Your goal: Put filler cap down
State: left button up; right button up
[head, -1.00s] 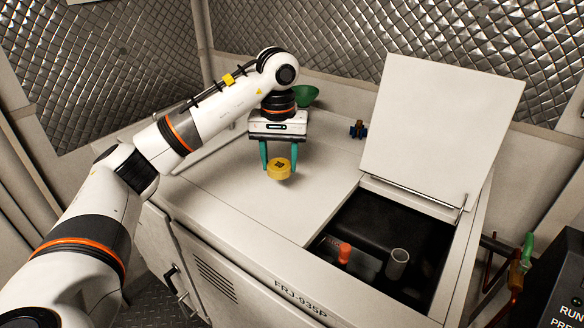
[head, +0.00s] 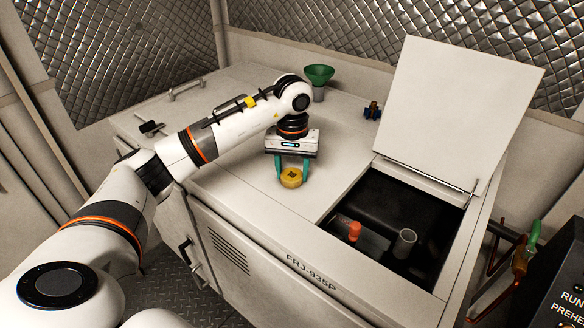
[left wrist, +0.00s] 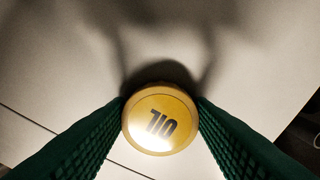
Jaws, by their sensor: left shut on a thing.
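The yellow filler cap (head: 291,178) is between the green fingers of my left gripper (head: 292,174), which is shut on it. The cap is at or just above the white top of the cabinet (head: 240,190), left of the open hatch. Its underside is hidden, so I cannot tell whether it touches the surface. My right gripper is not in view.
The open hatch holds a grey filler tube (head: 403,243) and an orange-red part (head: 354,231). Its white lid (head: 455,105) stands raised behind. The top left of the hatch is clear around the cap.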

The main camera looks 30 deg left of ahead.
aim_at(292, 173)
pick_arm(q)
jog(key=o, duration=0.9)
jog(key=shift+f, duration=0.1)
jog(key=shift+o, duration=0.3)
jog(key=shift+r, duration=0.4)
notch_tip(292, 173, up, 5)
jog(key=shift+f+b, duration=0.1)
jog(key=shift+b, duration=0.7)
notch_tip(292, 173, up, 7)
jog(key=shift+f, duration=0.15)
